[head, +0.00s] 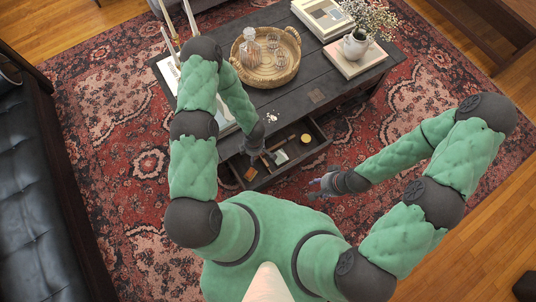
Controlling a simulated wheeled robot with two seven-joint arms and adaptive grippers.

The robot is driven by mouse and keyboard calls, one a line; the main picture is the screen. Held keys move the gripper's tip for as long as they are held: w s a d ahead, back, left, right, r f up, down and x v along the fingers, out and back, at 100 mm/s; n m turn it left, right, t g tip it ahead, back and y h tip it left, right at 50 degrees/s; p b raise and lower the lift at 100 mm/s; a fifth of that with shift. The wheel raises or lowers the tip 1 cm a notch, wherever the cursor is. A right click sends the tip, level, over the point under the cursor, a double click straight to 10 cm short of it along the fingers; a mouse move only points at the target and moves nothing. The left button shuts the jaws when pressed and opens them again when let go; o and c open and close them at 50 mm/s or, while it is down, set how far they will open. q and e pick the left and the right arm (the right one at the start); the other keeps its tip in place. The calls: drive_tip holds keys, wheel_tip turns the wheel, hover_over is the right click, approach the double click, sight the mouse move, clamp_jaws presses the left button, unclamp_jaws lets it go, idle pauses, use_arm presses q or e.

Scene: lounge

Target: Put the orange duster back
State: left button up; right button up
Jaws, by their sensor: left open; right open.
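I cannot make out the orange duster for certain. A small orange-brown item (250,174) lies at the left end of the open drawer (318,143) in the dark coffee table (310,72); it is too small to identify. My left gripper (264,158) is open, reaching down over the left part of the drawer, and it hides part of the inside. My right gripper (314,188) is open and empty, in front of the drawer at its right and apart from it.
The drawer also holds a pale green item (280,157) and a round yellow item (305,138). On the table are a round tray (239,75) with a decanter (250,43), books (322,16), and a flower vase (355,45). A dark sofa (35,190) stands left; patterned rug is clear.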

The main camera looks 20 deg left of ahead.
use_arm(q)
drive_tip(key=s+d+r+m+h, duration=0.4)
drive_tip(key=s+d+r+m, duration=0.5)
drive_tip(key=m, duration=0.9)
wheel_tip(320, 180, up, 3)
drive_tip(key=shift+d+f+t+h, duration=0.1)
drive_tip(key=shift+d+t+h, duration=0.3)
drive_tip(key=shift+d, duration=0.05)
